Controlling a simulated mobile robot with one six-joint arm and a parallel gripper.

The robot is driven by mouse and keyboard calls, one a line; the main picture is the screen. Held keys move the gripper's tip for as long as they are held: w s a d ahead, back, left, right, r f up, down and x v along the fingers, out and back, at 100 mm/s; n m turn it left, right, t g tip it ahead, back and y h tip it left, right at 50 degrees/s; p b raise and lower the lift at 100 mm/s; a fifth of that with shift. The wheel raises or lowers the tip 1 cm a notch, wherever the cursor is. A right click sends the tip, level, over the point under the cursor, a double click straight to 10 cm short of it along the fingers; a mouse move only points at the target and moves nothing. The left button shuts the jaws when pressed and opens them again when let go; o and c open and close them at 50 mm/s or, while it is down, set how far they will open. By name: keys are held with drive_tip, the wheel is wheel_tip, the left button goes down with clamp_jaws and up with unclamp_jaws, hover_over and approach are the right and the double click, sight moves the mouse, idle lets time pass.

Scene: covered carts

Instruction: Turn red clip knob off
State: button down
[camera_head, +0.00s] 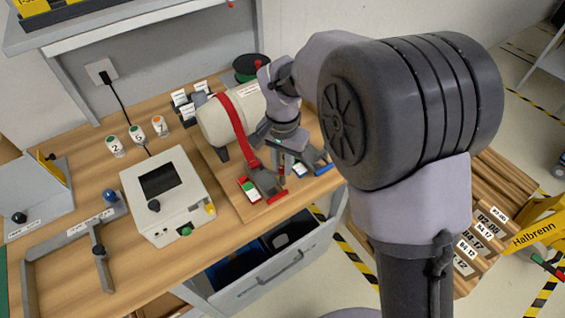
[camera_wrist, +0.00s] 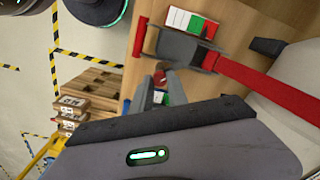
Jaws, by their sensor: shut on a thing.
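The red clip (camera_head: 265,183) sits on the wooden board at the end of the red strap (camera_head: 236,128), with a red bar (camera_head: 277,197) at its front end. Its red, white and green label (camera_head: 249,189) shows beside it. In the wrist view the clip (camera_wrist: 185,50), bar (camera_wrist: 140,36) and label (camera_wrist: 190,23) are near the top. My gripper (camera_wrist: 160,80) points down just beside the clip, its fingers closed around a small red piece (camera_wrist: 159,77). I cannot tell whether this is the clip's knob. The bar stands apart from my fingertips in the wrist view.
A blue clip (camera_head: 322,168) lies close on the right of my gripper. The pale cylinder (camera_head: 213,124) lies behind the clips. A white box with a screen (camera_head: 168,200) stands to the left. An open drawer (camera_head: 275,275) juts out below the table's front edge.

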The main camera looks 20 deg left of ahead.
sight(283, 168)
drive_tip(key=m, duration=0.4)
drive_tip(key=shift+b, duration=0.3)
drive_tip(key=shift+m+b, duration=0.3)
drive_tip(key=shift+m, duration=1.8)
drive_tip(key=c, duration=1.3)
unclamp_jaws()
wheel_tip(283, 168, up, 18)
drive_tip(key=p, duration=0.6)
drive_tip(key=shift+f, duration=0.25)
